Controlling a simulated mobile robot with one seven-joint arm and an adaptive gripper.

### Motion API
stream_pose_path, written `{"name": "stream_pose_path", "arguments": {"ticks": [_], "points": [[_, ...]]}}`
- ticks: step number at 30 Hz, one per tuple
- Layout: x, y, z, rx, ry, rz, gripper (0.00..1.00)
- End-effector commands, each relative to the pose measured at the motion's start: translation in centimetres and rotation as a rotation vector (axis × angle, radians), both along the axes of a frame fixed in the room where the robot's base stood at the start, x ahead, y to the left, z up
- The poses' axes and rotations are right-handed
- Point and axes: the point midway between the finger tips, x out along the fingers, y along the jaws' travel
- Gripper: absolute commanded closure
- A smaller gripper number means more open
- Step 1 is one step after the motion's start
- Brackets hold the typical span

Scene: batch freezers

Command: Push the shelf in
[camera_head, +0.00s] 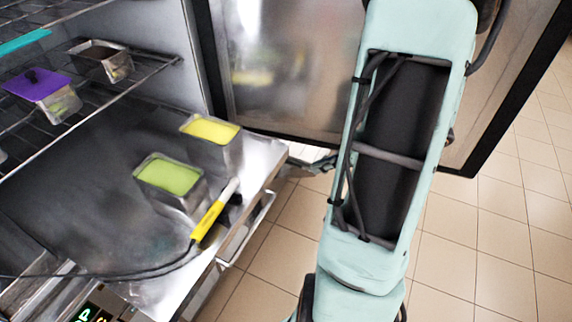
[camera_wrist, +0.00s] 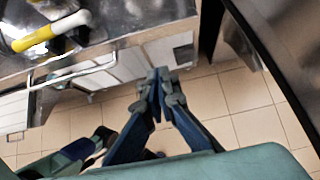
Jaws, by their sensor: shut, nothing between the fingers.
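Wire shelves (camera_head: 150,68) sit inside the open steel cabinet at the left of the head view. I cannot tell from these frames which shelf the task means. Below the steel worktop (camera_head: 110,190), a metal rail or handle (camera_head: 245,228) runs along the front; it also shows in the wrist view (camera_wrist: 75,73). My gripper (camera_wrist: 161,84) is shut and empty, pointing toward the pale fronts (camera_wrist: 135,65) under the worktop, with floor visible beneath. In the head view my arm hides most of the gripper. I cannot tell whether the fingertips touch anything.
An open steel door (camera_head: 285,75) stands behind my arm; its dark edge (camera_wrist: 280,90) is right in the wrist view. Green (camera_head: 168,175) and yellow (camera_head: 210,130) filled tubs and a yellow-handled tool (camera_head: 212,213) are on the worktop. Tiled floor (camera_head: 480,240) is clear at right.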

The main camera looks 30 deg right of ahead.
Motion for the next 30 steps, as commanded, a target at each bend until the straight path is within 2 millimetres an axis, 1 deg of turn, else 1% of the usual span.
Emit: {"name": "stream_pose_path", "arguments": {"ticks": [1, 3, 10, 11, 13, 18, 22, 30], "points": [[0.6, 0.6, -0.9, 0.004, 0.004, 0.004, 1.0], [1.4, 1.2, -2.0, 0.003, 0.006, 0.004, 1.0], [4.2, 3.2, -5.4, 0.0, 0.005, 0.004, 1.0], [4.6, 3.5, -5.5, 0.0, 0.004, 0.005, 1.0], [5.6, 4.2, -5.1, -0.002, 0.001, 0.006, 1.0], [7.1, 5.2, -5.2, -0.002, 0.002, 0.005, 1.0], [7.5, 5.5, -5.3, -0.003, 0.002, 0.003, 1.0], [7.6, 5.5, -5.3, -0.003, 0.002, 0.001, 1.0]]}}
